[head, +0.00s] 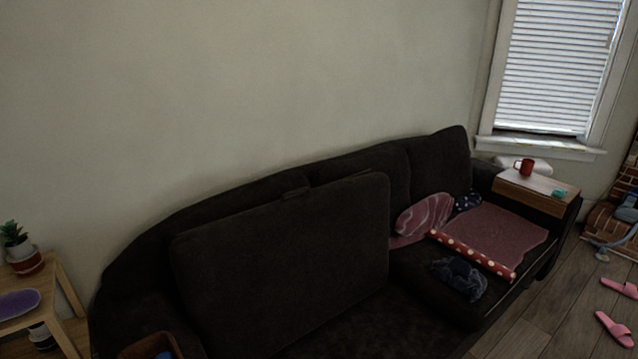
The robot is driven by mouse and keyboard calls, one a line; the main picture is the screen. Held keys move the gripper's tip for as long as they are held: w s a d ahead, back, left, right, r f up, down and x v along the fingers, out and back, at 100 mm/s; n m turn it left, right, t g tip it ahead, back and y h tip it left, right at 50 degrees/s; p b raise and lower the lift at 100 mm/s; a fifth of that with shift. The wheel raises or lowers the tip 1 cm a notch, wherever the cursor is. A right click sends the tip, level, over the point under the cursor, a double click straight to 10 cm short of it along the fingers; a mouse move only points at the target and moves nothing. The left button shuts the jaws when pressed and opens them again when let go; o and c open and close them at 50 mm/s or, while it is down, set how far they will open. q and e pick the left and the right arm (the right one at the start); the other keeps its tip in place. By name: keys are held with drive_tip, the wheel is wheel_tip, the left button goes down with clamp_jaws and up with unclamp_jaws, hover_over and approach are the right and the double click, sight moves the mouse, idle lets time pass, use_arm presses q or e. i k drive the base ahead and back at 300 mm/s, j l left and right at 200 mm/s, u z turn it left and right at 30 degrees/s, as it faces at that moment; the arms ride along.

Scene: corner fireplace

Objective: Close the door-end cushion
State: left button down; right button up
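A dark sofa (425,155) stands along the wall in the head view. One large dark seat cushion (285,265) is raised and tilted up at the sofa's left part, leaning toward the backrest. A small dark tab (295,193) shows at its top edge. The dark area below and in front of it (370,325) is too dim to make out. The right seat cushion (425,280) lies flat. Neither of my grippers is in view.
On the right seat lie a pink mat (490,232), a striped pillow (425,214), a red dotted roll (475,254) and dark crumpled cloth (460,277). A wooden arm tray (535,192) holds a red mug (524,167). Pink slippers (614,328) lie on the floor. A side table (50,300) stands left.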

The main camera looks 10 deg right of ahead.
sight(253, 283)
drive_tip(key=i+l+z, duration=0.25)
drive_tip(key=z, duration=0.2)
drive_tip(key=i+l+z, duration=0.4)
drive_tip(key=k, duration=0.1)
